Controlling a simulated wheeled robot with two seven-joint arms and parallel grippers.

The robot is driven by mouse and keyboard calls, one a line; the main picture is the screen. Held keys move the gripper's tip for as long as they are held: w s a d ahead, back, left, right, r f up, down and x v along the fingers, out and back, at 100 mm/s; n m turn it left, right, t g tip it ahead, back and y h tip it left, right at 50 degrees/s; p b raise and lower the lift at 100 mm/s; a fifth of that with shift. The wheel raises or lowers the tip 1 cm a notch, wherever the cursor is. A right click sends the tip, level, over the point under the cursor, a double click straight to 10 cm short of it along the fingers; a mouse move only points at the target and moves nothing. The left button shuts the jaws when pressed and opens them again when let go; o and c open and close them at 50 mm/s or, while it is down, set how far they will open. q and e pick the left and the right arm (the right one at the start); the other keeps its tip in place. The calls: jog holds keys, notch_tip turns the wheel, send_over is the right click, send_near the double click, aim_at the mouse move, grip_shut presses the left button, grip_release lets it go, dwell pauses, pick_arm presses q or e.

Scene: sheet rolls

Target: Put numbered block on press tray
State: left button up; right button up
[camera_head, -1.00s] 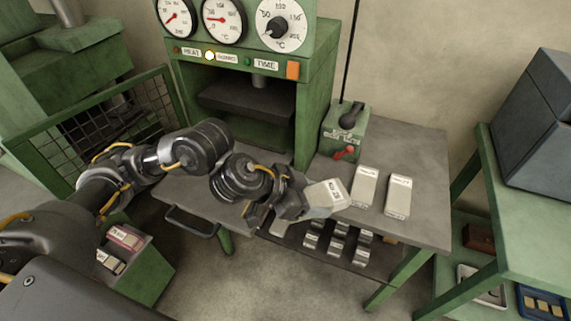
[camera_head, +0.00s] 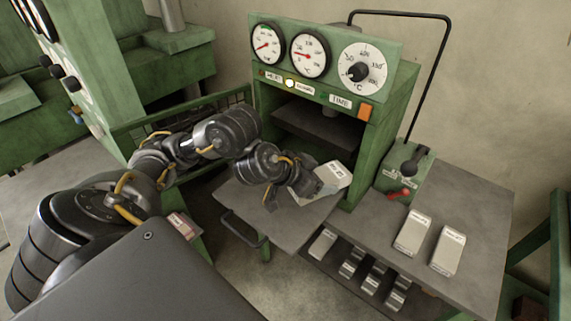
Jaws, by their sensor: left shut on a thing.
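My left gripper (camera_head: 307,186) is shut on a pale numbered block (camera_head: 331,176) with a small label on its top. The block is tilted and held over the grey press tray (camera_head: 283,226), near the tray's right side. I cannot tell whether it touches the tray. The tray juts out at the front of the green press (camera_head: 372,118), below its open chamber. My right gripper is not in view.
A control box (camera_head: 408,168) with a red lever stands on the grey side table (camera_head: 480,205), right of the press. Several metal blocks (camera_head: 370,280) lie on the shelf below. A black handle (camera_head: 240,230) sticks out at the tray's front.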

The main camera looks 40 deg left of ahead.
pick_arm(q)
jog(key=w+a+f+b, duration=0.1)
jog(key=a+f+b, duration=0.2)
jog(key=a, duration=0.1)
jog(key=w+a+f+b, duration=0.1)
jog(key=a+f+b, duration=0.1)
jog(key=a+b, duration=0.1)
jog(key=w+a+f+b, duration=0.1)
jog(key=a+f+b, duration=0.2)
jog(key=a, duration=0.2)
jog(key=shift+w+a+f, duration=0.15)
jog(key=shift+a+f, duration=0.4)
jog(key=shift+a, duration=0.05)
jog(key=f, duration=0.1)
jog(key=f+b, duration=0.1)
jog(key=f, duration=0.1)
jog(key=shift+w+a+f, duration=0.15)
jog(key=shift+a+f, duration=0.2)
jog(key=shift+f, duration=0.05)
jog(key=o, duration=1.4)
jog(key=shift+f, duration=0.15)
jog(key=shift+c, duration=0.2)
